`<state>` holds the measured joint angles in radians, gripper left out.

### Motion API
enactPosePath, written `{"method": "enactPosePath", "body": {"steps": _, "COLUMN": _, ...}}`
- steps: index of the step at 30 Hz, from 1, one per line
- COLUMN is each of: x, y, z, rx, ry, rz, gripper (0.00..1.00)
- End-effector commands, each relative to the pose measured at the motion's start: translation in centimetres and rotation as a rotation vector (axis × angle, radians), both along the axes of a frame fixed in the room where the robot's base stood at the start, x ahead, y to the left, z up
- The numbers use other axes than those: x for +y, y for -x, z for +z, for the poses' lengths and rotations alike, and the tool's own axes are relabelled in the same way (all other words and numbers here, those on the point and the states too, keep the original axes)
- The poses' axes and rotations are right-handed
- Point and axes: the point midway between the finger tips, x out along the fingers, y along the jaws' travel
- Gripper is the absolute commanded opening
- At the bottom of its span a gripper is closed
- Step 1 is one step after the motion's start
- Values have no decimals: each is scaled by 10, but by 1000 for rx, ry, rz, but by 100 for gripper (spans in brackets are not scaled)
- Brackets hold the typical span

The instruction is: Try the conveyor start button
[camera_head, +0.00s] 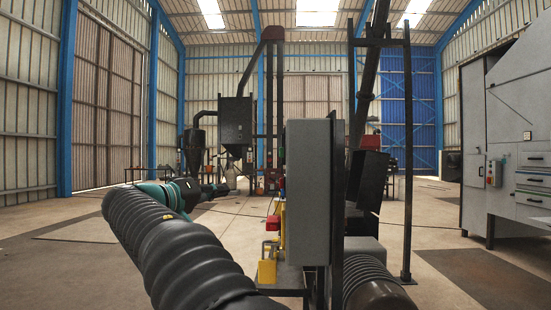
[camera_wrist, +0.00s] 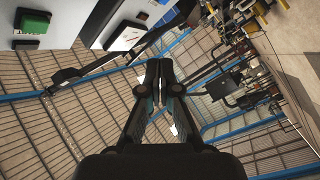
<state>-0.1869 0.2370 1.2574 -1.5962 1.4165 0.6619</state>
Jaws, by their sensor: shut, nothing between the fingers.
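In the wrist view my gripper (camera_wrist: 162,68) is shut with nothing between its fingertips. At the upper left of that view a green button-like block (camera_wrist: 35,21) stands out from a pale panel (camera_wrist: 70,12). It lies to the left of and above my fingertips, apart from them. The box's button face is hidden.
Yellow and red parts (camera_head: 267,268) sit beside the grey box. Dark upright posts (camera_head: 407,150) stand to its right. A large grey cabinet (camera_head: 515,130) with a small red-and-green button box (camera_head: 493,173) is at far right. Open floor (camera_head: 70,245) lies left.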

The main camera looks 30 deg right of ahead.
Motion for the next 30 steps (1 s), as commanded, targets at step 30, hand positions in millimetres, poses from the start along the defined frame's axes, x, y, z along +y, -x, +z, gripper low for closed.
{"method": "enactPosePath", "body": {"steps": 30, "x": -17, "y": 50, "z": 89, "rx": -408, "ry": 166, "rz": -119, "gripper": 0}}
